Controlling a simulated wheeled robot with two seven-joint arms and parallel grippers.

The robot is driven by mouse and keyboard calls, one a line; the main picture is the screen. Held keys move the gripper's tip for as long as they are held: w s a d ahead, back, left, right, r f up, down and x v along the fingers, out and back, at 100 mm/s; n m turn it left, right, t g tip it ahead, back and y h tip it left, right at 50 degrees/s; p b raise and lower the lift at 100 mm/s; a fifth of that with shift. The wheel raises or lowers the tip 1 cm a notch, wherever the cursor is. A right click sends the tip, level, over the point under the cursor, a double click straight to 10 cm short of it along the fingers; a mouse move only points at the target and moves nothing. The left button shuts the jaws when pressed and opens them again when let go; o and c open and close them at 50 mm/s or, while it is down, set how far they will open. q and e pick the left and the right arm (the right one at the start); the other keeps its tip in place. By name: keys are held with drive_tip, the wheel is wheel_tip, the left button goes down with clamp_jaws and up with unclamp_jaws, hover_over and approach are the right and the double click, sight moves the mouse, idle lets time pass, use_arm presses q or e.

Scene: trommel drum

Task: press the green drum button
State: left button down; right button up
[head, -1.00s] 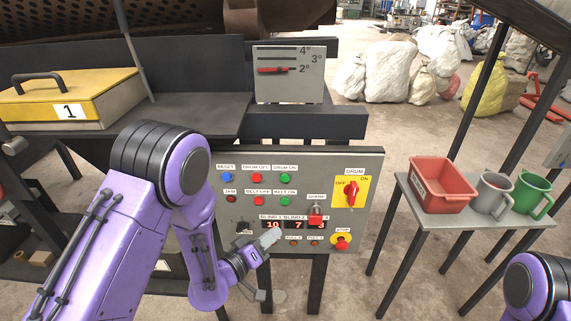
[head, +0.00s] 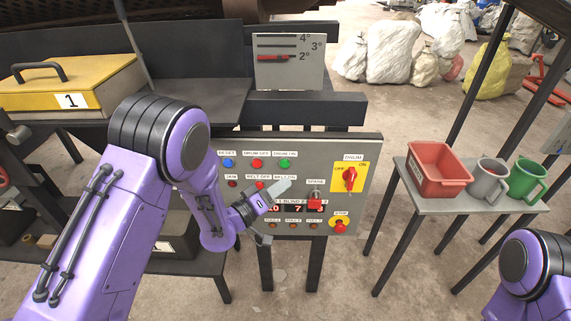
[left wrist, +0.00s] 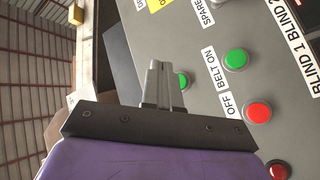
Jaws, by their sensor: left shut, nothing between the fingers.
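The green drum button (head: 285,164) sits in the top row of the grey control panel (head: 356,210), under the "DRUM ON" label. My left gripper (head: 280,189) is shut and empty, its fingertips in front of the panel a little below that button, over the green belt button's place. In the left wrist view the fingers (left wrist: 160,73) point at the panel and partly cover the green drum button (left wrist: 183,80). The green belt button (left wrist: 237,59) shows clear to their right. I cannot tell whether the fingertips touch the panel. My right gripper is out of view.
The red drum-off button (head: 257,164) and blue reset button (head: 228,164) are left of the green one. A yellow drum switch (head: 349,177) and a stop button (head: 339,226) are at right. A side table (head: 470,203) holds a red bin (head: 439,170) and mugs.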

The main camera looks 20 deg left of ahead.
sight(285, 164)
use_arm(q)
drive_tip(key=shift+w+a, duration=0.3)
drive_tip(key=shift+w, duration=0.65)
drive_tip(key=shift+w+a, duration=0.3)
drive_tip(key=shift+w, duration=0.65)
idle(0.5)
drive_tip(key=shift+w+a, duration=0.1)
drive_tip(key=shift+w, duration=0.3)
